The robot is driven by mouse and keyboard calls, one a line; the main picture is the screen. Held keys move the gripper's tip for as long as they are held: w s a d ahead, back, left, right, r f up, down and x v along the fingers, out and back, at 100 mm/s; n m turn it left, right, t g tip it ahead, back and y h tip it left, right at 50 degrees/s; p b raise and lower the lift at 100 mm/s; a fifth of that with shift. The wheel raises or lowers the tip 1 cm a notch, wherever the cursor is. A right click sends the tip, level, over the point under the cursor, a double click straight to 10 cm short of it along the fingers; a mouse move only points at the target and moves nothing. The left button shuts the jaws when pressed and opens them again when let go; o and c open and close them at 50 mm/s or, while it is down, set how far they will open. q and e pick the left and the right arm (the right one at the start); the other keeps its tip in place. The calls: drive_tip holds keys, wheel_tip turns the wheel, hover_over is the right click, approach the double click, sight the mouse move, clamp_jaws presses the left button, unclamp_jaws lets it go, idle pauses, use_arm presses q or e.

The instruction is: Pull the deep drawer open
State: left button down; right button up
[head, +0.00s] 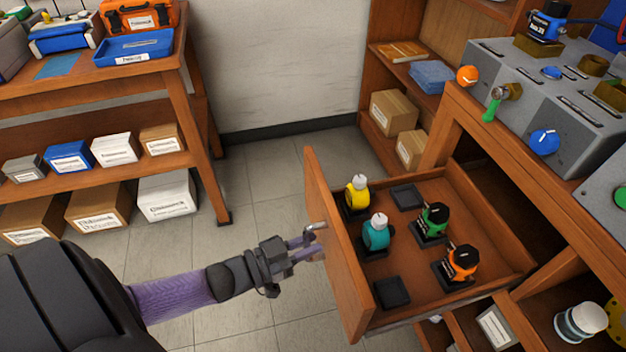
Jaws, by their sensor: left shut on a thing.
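The deep drawer (345,262) stands pulled well out of the wooden bench on the right, with its inside in plain view. It holds several small regulators on dark square bases: a yellow one (357,193), a teal one (376,233), a green one (434,220) and an orange one (462,262). Two dark bases in it are empty. My left gripper (312,241) is at the outer face of the drawer front, shut on the drawer's metal handle (318,227). The fingertips partly hide the handle. My right gripper is not in view.
A grey test panel with knobs (545,100) tops the bench. Open compartments lie below the drawer. A shelf with cardboard boxes (394,111) stands behind it. A wooden table (180,75) with boxes stands at the left. The tiled floor (262,185) between is clear.

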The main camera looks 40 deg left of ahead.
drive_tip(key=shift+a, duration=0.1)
use_arm(q)
drive_tip(key=c, duration=0.6)
unclamp_jaws()
drive_tip(key=shift+c, duration=0.2)
drive_tip(key=p+v, duration=0.1)
drive_tip(key=v, duration=0.9)
drive_tip(key=shift+p, duration=0.4)
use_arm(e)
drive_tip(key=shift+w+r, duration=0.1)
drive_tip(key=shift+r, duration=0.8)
